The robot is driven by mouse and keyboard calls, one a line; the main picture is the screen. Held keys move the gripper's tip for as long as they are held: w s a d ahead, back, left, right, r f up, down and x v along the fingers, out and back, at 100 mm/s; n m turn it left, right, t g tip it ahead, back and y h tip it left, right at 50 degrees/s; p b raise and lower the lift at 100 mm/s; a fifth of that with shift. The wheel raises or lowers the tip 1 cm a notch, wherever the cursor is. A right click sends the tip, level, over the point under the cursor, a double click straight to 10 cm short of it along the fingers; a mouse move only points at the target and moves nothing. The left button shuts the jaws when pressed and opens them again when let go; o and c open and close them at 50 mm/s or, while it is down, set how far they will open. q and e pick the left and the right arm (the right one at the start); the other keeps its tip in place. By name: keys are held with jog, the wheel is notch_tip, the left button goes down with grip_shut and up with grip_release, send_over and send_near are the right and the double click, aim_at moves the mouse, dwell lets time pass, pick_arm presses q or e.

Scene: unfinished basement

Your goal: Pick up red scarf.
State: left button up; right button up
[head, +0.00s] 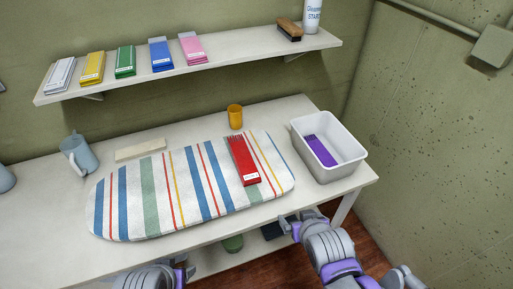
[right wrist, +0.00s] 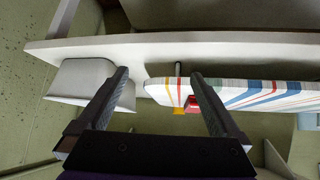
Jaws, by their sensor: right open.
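The red scarf (head: 243,160) is folded into a narrow strip with a white label. It lies on the right part of a striped padded board (head: 130,205) on the table. A small red patch of it shows in the right wrist view (right wrist: 192,104), between the fingers near one finger. My right gripper (head: 288,224) is open and empty at the table's front edge, nearer than the scarf and apart from it. The open fingers (right wrist: 158,76) also show in the right wrist view. My left gripper (head: 184,272) is at the bottom edge, partly seen; its jaws are unclear.
A white bin (head: 350,146) holding a purple folded scarf (head: 321,151) stands right of the board. The shelf (head: 225,61) above holds several folded scarves, a brush and a bottle.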

jog(key=w+a+r+n+t+y, duration=0.1)
jog(key=w+a+r+t, duration=0.2)
jog(key=w+a, duration=0.4)
jog(key=n+t+y, duration=0.1)
jog(key=y, duration=0.1)
send_near(245, 161)
jog(key=shift+t, duration=0.3)
jog(key=x, duration=0.4)
jog(key=shift+w+r, duration=0.15)
jog(key=shift+f+x, duration=0.25)
jog(key=shift+x, duration=1.2)
jog(key=shift+f+x, duration=0.2)
jog(key=shift+x, duration=1.25)
pick_arm(q)
jog(key=shift+d+r, duration=0.1)
jog(key=shift+r, duration=0.05)
pick_arm(e)
jog(key=shift+s, duration=0.2)
